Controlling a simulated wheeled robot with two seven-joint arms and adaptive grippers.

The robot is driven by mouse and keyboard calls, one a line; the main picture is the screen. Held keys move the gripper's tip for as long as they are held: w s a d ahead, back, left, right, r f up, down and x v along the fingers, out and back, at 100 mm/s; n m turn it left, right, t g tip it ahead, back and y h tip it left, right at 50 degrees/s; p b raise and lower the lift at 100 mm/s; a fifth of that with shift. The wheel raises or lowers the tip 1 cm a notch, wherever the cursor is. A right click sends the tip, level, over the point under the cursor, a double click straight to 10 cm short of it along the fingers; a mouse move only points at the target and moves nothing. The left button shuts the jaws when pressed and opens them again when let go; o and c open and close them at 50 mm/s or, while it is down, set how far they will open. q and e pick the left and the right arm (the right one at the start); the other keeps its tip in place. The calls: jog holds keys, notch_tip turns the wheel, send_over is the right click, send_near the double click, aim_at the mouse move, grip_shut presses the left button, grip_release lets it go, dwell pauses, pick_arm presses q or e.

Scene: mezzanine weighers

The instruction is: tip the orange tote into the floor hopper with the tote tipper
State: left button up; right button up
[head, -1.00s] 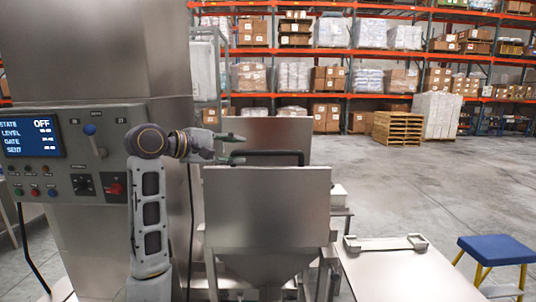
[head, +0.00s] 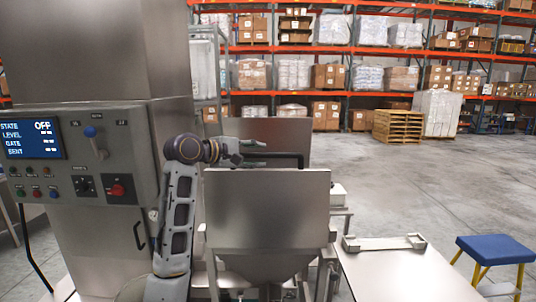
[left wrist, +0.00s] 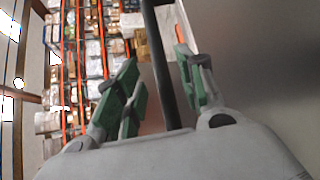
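A steel bin with a flat front panel (head: 267,205) and a tapering lower part stands in the middle of the head view. A black bar handle (head: 285,154) rises behind its top edge. My left gripper (head: 254,153) is at the left end of this bar. In the left wrist view the bar (left wrist: 162,62) runs between the two green-padded fingers of my left gripper (left wrist: 160,90), which are apart, with gaps beside the bar. No orange tote can be made out; a small orange patch in the left wrist view is unclear. My right gripper is out of view.
A steel table (head: 405,275) and a blue stool (head: 496,250) stand at right. Open floor lies beyond, before racks.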

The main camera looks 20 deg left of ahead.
aim_at(264, 155)
pick_arm(q)
jog(key=shift+p+x, duration=0.65)
jog(key=shift+x, duration=2.3)
grip_shut()
